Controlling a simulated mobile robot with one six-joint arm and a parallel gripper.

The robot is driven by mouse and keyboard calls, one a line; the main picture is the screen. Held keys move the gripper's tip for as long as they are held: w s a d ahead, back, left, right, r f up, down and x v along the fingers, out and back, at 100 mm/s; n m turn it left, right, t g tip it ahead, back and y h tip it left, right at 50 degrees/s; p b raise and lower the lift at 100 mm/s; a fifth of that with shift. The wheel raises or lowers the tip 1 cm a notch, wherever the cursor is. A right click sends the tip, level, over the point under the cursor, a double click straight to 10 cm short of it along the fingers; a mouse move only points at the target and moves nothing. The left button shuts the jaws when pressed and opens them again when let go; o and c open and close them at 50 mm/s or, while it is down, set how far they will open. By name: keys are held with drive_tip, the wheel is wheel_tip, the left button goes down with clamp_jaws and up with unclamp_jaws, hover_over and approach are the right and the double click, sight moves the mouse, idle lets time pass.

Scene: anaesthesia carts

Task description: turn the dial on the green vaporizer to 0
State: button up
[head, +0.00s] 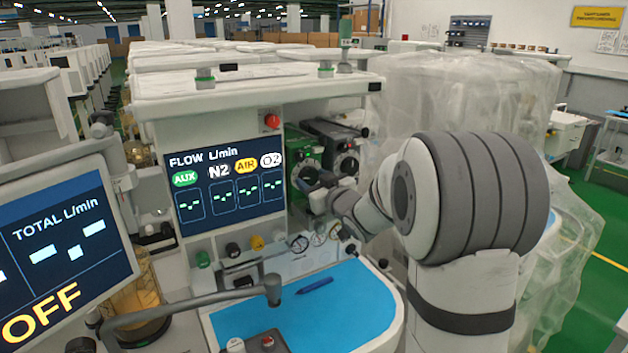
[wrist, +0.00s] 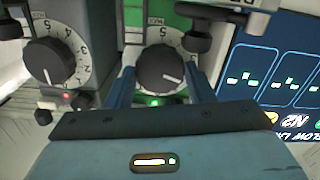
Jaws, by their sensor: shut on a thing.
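The green vaporizer (head: 303,146) is mounted on the anaesthesia cart, right of the flow screen. Its dial (wrist: 158,67) has a dark round knob and a white numbered ring. In the wrist view a 5 shows on the ring's upper part; most other marks are hidden or too small to read. My gripper (wrist: 162,88) has one blue finger on each side of this dial and is shut on it. In the head view my wrist partly covers the vaporizer's lower part, and the fingertips are hard to make out.
A second, dark vaporizer (head: 338,134) stands close on the right; its numbered dial (wrist: 42,60) is at the left in the wrist view. The flow screen (head: 227,181) is beside the green one. Below is a blue work surface (head: 270,313) with a pen. Plastic-covered equipment (head: 440,90) stands behind my arm.

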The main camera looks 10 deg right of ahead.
drive_tip(key=m+p, duration=0.1)
drive_tip(key=m, duration=0.2)
drive_tip(key=m+p, duration=0.1)
drive_tip(key=m, duration=0.3)
drive_tip(key=shift+y+p, duration=0.3)
drive_tip(key=m+p, duration=0.1)
drive_tip(key=m, duration=0.2)
drive_tip(key=shift+d, duration=0.1)
drive_tip(key=shift+m+y+p, duration=0.3)
drive_tip(key=shift+m+p, duration=0.45)
drive_tip(key=shift+m, duration=0.95)
drive_tip(key=shift+f, duration=0.1)
drive_tip(key=o, duration=0.7)
